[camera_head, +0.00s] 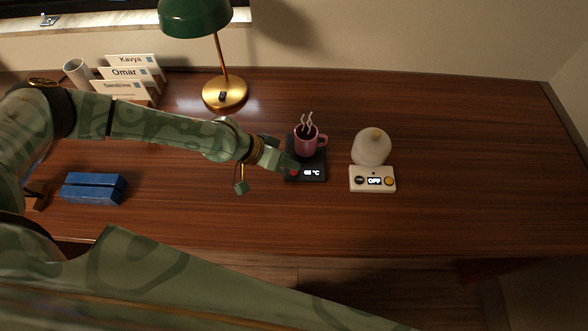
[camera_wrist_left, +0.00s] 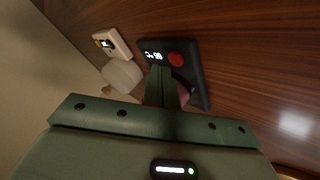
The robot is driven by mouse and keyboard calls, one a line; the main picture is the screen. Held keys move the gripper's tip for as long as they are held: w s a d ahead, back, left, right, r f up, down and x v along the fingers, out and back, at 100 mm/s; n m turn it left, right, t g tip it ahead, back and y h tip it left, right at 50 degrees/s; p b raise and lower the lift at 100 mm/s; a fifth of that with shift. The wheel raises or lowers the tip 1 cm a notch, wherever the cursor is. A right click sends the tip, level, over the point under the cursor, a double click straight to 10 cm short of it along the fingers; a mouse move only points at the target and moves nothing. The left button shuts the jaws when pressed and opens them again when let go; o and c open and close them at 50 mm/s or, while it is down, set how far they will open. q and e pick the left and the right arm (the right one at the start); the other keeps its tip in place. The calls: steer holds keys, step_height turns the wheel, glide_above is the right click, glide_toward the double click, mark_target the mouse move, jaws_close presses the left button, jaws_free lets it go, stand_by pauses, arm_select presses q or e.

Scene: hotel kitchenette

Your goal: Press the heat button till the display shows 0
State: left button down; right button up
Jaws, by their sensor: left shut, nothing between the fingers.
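A pink steaming mug (camera_head: 306,139) sits on the warmer. My left gripper (camera_head: 290,164) is shut and empty, its tips over the warmer's left side close to the red button. In the left wrist view the fingers (camera_wrist_left: 163,75) end beside the button; I cannot tell whether they touch it. My right gripper is not in view.
A cream device (camera_head: 352,184) reading OFF, with a dark and a yellow button, and a pale rounded object (camera_head: 371,147) stand to the right. A green lamp (camera_head: 226,92), name cards (camera_head: 133,75), a white cup (camera_head: 77,72) and a blue case (camera_head: 94,188) are left. The right desk is clear.

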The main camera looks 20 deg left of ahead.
mark_target(289, 174)
arm_select(q)
steer(key=shift+f, duration=0.35)
steer(key=shift+f+b, duration=0.35)
steer(key=shift+b, duration=0.05)
stand_by(0.4)
steer(key=shift+r, duration=0.1)
steer(key=shift+r+p, duration=0.5)
steer(key=shift+r, duration=0.2)
steer(key=shift+r, duration=0.1)
steer(key=shift+r+p, duration=1.75)
steer(key=shift+r, duration=0.7)
steer(key=shift+f, duration=0.1)
steer(key=shift+s, duration=0.1)
